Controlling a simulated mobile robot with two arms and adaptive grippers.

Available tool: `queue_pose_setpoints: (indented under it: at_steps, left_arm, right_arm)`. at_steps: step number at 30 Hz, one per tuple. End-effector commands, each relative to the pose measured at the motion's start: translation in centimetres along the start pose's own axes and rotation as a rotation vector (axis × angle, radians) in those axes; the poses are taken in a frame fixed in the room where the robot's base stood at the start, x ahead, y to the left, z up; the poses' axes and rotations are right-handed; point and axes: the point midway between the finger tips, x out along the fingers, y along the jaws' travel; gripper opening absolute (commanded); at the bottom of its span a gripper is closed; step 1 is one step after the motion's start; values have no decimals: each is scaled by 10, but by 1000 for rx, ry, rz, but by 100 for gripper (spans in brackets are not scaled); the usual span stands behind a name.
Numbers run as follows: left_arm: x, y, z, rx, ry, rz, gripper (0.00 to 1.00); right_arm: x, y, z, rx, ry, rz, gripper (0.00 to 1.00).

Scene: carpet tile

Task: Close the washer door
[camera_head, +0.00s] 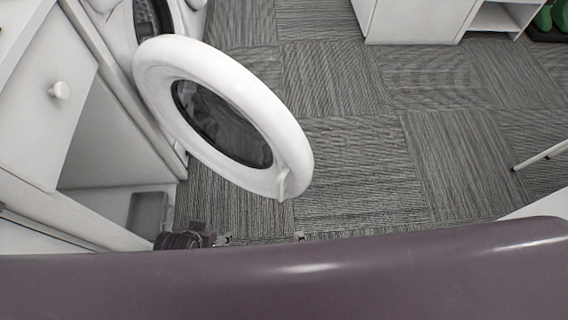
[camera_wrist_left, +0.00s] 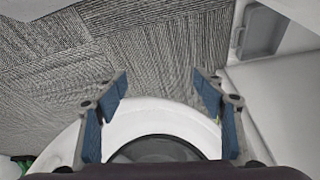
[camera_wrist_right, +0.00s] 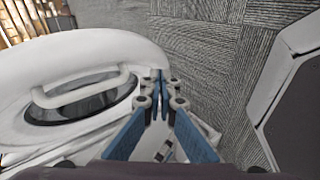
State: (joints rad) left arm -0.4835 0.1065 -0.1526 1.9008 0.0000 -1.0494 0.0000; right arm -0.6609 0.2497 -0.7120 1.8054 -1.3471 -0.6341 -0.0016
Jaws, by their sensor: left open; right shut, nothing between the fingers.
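The washer door (camera_head: 288,140) is a white round ring with a dark glass centre. It stands swung wide open from the washer (camera_head: 185,22) at the top left. My right gripper (camera_wrist_right: 161,76) is shut and empty, seen just right of the door's rim and handle. In the head view the grippers are mostly hidden behind my purple body.
A white cabinet with a round knob (camera_head: 59,90) and an open compartment holding a grey tray (camera_head: 148,214) stands at the left. White furniture (camera_head: 415,20) stands at the top. Grey carpet (camera_head: 370,150) is clear right of the door.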

Motion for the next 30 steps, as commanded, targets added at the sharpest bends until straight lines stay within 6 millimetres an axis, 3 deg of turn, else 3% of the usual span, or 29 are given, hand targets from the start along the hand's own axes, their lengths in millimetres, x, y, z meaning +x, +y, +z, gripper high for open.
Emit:
queue_pose_setpoints:
  at_steps: [3,6,12,15,20,25,30]
  left_arm:
    - [-16,-1,-17,-2,46,-3,64]
    - [-39,-2,-28,-3,77,-5,64]
    - [-77,-3,-37,-5,121,-9,64]
    - [-88,-4,-39,-6,131,-10,64]
    - [-94,-4,-38,-6,127,-10,64]
    - [-95,-4,-31,-7,99,-11,64]
    - [-100,-7,-6,-11,3,-15,64]
  right_arm:
    - [-28,45,-37,-83,66,179,0]
    - [-60,91,-58,-125,94,327,0]
    - [-118,162,-70,-151,99,544,0]
    - [-134,180,-70,-154,91,596,0]
    - [-137,194,-70,-155,86,621,0]
    - [-119,208,-73,-153,83,623,0]
    - [-94,227,-77,-153,82,622,0]
